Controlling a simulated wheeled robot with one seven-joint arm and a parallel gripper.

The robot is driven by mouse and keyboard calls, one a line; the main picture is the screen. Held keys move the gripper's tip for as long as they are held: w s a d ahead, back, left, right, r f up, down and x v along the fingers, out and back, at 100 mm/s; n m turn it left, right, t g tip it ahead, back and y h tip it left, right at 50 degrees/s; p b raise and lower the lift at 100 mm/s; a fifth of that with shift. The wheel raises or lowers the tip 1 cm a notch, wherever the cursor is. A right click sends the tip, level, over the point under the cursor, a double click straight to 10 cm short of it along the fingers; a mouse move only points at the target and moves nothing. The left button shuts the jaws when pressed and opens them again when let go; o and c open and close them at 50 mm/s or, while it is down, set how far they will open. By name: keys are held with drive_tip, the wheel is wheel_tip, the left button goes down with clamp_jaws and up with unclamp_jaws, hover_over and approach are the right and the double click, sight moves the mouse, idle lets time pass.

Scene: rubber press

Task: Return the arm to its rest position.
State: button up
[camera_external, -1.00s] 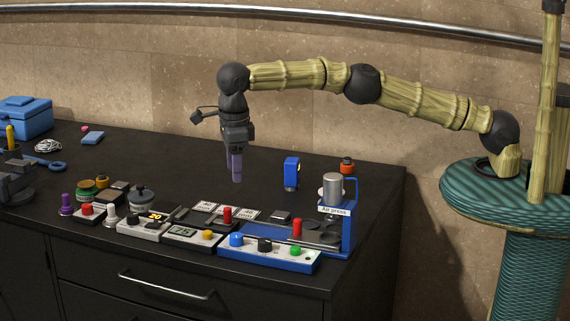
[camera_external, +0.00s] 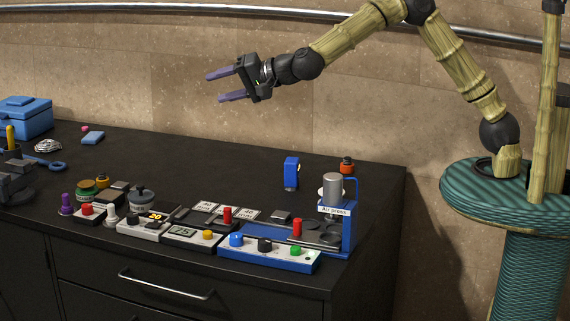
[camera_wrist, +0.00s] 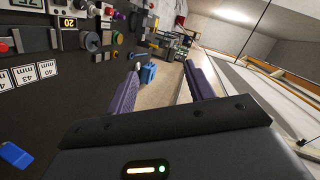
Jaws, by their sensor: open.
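My gripper (camera_external: 220,87) is raised well above the dark workbench (camera_external: 190,163). Its two purple fingers point left, are spread apart and hold nothing. In the wrist view my gripper (camera_wrist: 163,85) also shows both fingers apart with only background between them. My arm is bent upward, with its upper joint at the top edge of the external view. My gripper touches nothing on the bench.
The blue press (camera_external: 350,225) stands at the bench's right front, with a control panel (camera_external: 268,250) before it. Several small devices lie left of it. A blue toolbox (camera_external: 25,117) sits at the far left. The back wall (camera_external: 150,60) carries a metal rail (camera_external: 200,9).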

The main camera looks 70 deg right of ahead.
drive_tip(key=s+d+f+n+g+h, duration=0.1)
drive_tip(key=s+d+f+n+g, duration=0.2)
drive_tip(key=s+d, duration=0.6)
drive_tip(key=s+d+f+n+g, duration=0.4)
drive_tip(key=s+d+f, duration=0.4)
drive_tip(key=s, duration=0.6)
drive_tip(key=s+d+f+n+g+h, duration=0.1)
drive_tip(key=s+d+f+n+g, duration=0.3)
drive_tip(key=s+d, duration=0.6)
drive_tip(key=shift+s+d+f+g+h, duration=0.2)
drive_tip(key=shift+s+f+g+h, duration=0.1)
drive_tip(key=shift+s+f, duration=0.75)
